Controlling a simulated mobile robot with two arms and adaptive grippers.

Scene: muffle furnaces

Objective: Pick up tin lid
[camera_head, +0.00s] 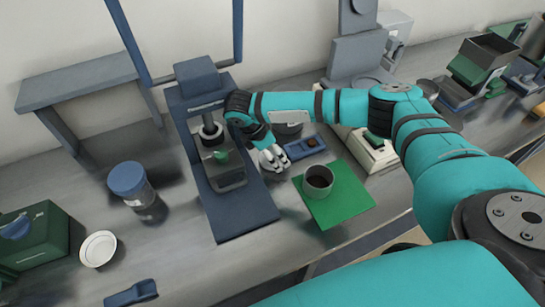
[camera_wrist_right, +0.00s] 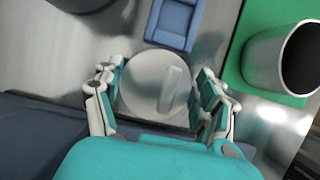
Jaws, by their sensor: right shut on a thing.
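My right gripper (camera_head: 274,158) is low over the bench, between the dark blue press-like stand and the green mat. In the right wrist view its two fingers (camera_wrist_right: 158,95) close from both sides on the tin lid (camera_wrist_right: 143,80), a round pale grey disc with a raised bar-shaped handle. In the head view the gripper mostly hides the lid. An open grey tin (camera_head: 318,190) stands upright on the green mat (camera_head: 350,207), right of the gripper; it also shows in the wrist view (camera_wrist_right: 262,62). My left gripper is not in view.
The dark blue stand (camera_head: 240,210) is close on the gripper's left. A small blue tray (camera_head: 301,149) lies just beyond it, and a white-and-green device (camera_head: 368,153) stands farther right. A blue-lidded jar (camera_head: 130,183) and white dish (camera_head: 98,248) are at left, with bare bench between.

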